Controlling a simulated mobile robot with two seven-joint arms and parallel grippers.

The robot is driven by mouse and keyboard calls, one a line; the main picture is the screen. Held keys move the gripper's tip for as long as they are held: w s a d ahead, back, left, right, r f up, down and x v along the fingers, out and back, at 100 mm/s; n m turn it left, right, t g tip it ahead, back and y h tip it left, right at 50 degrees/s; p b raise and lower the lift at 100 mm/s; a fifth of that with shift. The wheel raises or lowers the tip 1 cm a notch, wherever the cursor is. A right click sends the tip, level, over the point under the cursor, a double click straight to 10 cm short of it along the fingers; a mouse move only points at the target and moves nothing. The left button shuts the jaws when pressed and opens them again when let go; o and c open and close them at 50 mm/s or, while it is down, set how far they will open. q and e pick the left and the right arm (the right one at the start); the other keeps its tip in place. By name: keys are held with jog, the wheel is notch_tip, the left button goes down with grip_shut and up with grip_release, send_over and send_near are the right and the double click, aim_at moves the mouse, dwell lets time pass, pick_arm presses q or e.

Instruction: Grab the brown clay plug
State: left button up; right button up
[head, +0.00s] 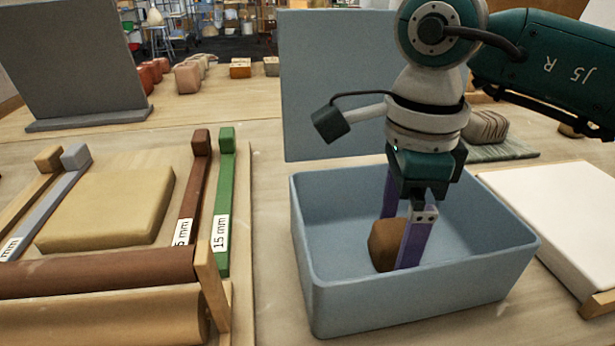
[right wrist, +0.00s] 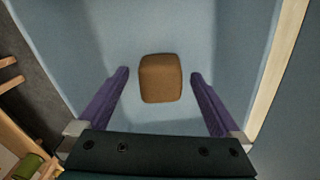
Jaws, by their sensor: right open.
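The brown clay plug (head: 384,246) is a small rounded block inside the blue-grey bin (head: 420,297). In the right wrist view the plug (right wrist: 160,78) lies on the bin floor, between and slightly beyond the fingertips. My right gripper (head: 396,236) reaches down into the bin with its purple fingers spread. In the right wrist view my right gripper (right wrist: 159,73) is open, with a gap on each side of the plug. In the head view one finger hides part of the plug's right side. My left gripper is not in view.
The bin walls surround the fingers. A grey panel (head: 320,90) stands behind the bin. At left are a clay slab (head: 105,205), a green 15 mm strip (head: 224,190) and a brown roller (head: 95,271). A white board (head: 560,215) lies to the right.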

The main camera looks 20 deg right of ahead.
jog(key=shift+f, duration=0.2)
grip_shut()
dwell(0.7)
